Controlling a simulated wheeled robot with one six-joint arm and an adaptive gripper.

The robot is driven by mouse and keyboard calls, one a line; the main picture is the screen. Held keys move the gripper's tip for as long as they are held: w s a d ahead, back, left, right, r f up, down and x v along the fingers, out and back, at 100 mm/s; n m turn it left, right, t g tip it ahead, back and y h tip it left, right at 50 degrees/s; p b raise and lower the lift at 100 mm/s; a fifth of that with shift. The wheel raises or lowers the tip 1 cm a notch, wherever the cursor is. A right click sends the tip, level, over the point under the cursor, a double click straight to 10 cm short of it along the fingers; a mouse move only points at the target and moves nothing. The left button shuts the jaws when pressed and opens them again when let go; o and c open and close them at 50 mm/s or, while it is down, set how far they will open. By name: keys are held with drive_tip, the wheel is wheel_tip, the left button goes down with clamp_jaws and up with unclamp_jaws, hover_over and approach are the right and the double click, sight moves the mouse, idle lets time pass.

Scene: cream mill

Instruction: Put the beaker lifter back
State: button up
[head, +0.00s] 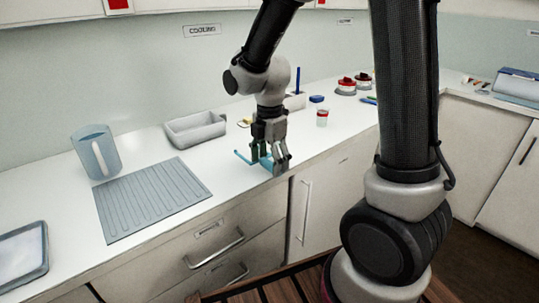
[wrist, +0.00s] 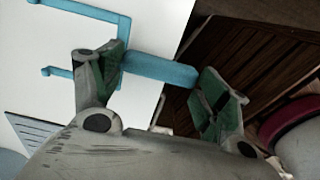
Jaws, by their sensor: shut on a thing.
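The beaker lifter is light blue, with a thick handle and thin bent arms. In the wrist view, the beaker lifter (wrist: 158,69) has its handle between my two fingers, and its thin arms reach left over the white counter. My gripper (wrist: 165,72) is shut on that handle. In the head view, my gripper (head: 268,164) points down near the counter's front edge, and parts of the beaker lifter (head: 242,157) show at its fingers. The fingers hide much of it there. I cannot tell whether it touches the counter.
A ribbed grey mat (head: 150,198) lies left of my gripper. Behind it are a grey bin (head: 195,129) and a translucent jug (head: 96,151). A red-capped jar (head: 322,118) stands to the right. A shallow tray (head: 22,256) is at far left. Drawers (head: 205,250) are below the counter.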

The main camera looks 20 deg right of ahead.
drive_tip(key=shift+f, duration=0.65)
idle(0.3)
drive_tip(key=o, duration=1.2)
drive_tip(key=shift+o, duration=0.2)
wheel_tip(320, 180, up, 12)
drive_tip(key=s+d+r+m+t, duration=0.2)
drive_tip(key=s+d+r+m, duration=0.1)
drive_tip(key=s+d+m, duration=0.3)
drive_tip(key=s+d+r+m+t, duration=0.2)
drive_tip(key=s+d+m, duration=0.4)
drive_tip(key=s+m, duration=0.5)
drive_tip(key=r+m, duration=0.1)
drive_tip(key=m, duration=0.3)
drive_tip(key=shift+s+d+r+m, duration=0.15)
drive_tip(key=shift+s+m, duration=0.05)
drive_tip(key=shift+m, duration=0.1)
